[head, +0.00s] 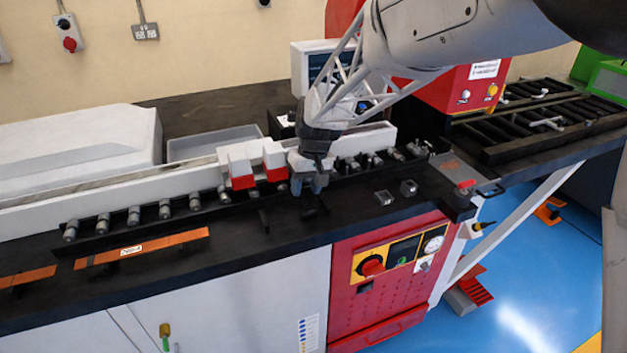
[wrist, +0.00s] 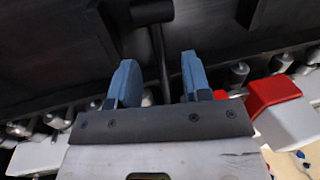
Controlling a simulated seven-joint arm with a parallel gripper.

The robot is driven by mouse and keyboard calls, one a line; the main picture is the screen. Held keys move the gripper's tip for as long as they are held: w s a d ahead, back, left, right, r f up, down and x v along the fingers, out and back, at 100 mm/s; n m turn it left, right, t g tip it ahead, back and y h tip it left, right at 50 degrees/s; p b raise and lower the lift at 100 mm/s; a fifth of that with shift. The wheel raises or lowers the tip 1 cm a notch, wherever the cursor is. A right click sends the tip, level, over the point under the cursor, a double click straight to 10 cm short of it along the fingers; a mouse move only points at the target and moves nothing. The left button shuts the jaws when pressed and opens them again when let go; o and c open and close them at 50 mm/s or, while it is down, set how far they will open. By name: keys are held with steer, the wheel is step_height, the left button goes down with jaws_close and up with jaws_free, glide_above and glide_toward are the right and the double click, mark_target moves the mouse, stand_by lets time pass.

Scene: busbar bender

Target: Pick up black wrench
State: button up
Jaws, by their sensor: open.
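My gripper (head: 309,186) is over the black worktop by the roller row, with its blue-grey fingers pointing down. In the wrist view my gripper (wrist: 160,80) is open, one finger on each side of a dark bar. That bar appears to be the handle of the black wrench (wrist: 160,50), with a wider dark head at the top edge. In the head view the wrench (head: 314,208) shows as a dark shape just in front of the fingers, partly hidden and hard to tell from the worktop. Contact between fingers and wrench cannot be seen.
Another dark piece (head: 264,219) lies to the left. Red-and-white blocks (head: 241,170) stand close left of my gripper, beside the rollers (head: 165,208). Small metal blocks (head: 384,197) sit to the right. Orange strips (head: 140,248) lie at the front left.

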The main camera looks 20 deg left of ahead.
mark_target(304, 199)
steer(key=shift+s+a+f, duration=0.1)
steer(key=shift+s+f, duration=0.05)
steer(key=shift+f, duration=0.9)
steer(key=shift+s+a+f, duration=0.1)
steer(key=shift+f, duration=0.9)
steer(key=shift+c, duration=0.2)
jaws_close()
